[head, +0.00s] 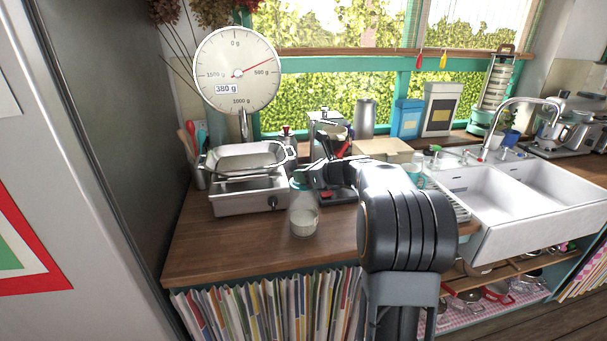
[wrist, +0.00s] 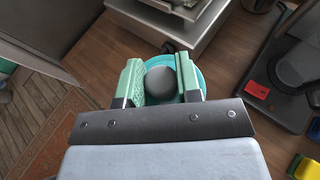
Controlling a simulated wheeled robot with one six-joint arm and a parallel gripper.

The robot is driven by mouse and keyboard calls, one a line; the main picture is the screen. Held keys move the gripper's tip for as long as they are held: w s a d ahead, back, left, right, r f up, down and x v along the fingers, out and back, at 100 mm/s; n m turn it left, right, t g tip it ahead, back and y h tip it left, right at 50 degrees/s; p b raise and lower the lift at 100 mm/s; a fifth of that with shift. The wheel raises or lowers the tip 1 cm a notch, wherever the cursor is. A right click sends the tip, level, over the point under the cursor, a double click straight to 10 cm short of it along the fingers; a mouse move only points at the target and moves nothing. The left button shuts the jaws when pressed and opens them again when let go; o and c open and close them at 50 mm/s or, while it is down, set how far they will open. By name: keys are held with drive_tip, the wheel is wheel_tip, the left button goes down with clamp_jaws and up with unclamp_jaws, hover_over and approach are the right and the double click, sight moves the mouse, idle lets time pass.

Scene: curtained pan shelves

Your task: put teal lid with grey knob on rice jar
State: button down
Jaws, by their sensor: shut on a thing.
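The glass rice jar (head: 304,220) stands on the wooden counter in the head view, part-filled with pale rice. My gripper (wrist: 160,80) has its green fingers shut on the grey knob of the teal lid (wrist: 203,82). The lid's rim shows around and beyond the fingers in the wrist view. In the head view, the gripper end and lid form a small teal patch at the jar's top. I cannot tell whether the lid touches the jar's mouth. The jar is hidden below the lid in the wrist view.
A dial scale (head: 238,72) with a metal pan stands just behind and left of the jar. A dark device with a red label (wrist: 257,89) is to the right. A white sink (head: 490,190) is farther right. The counter front left of the jar is clear.

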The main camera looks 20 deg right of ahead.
drive_tip(key=shift+f, duration=0.35)
drive_tip(key=c, duration=0.7)
unclamp_jaws()
drive_tip(key=b+v, duration=0.2)
drive_tip(key=v, duration=1.2)
drive_tip(key=shift+a+f, duration=0.1)
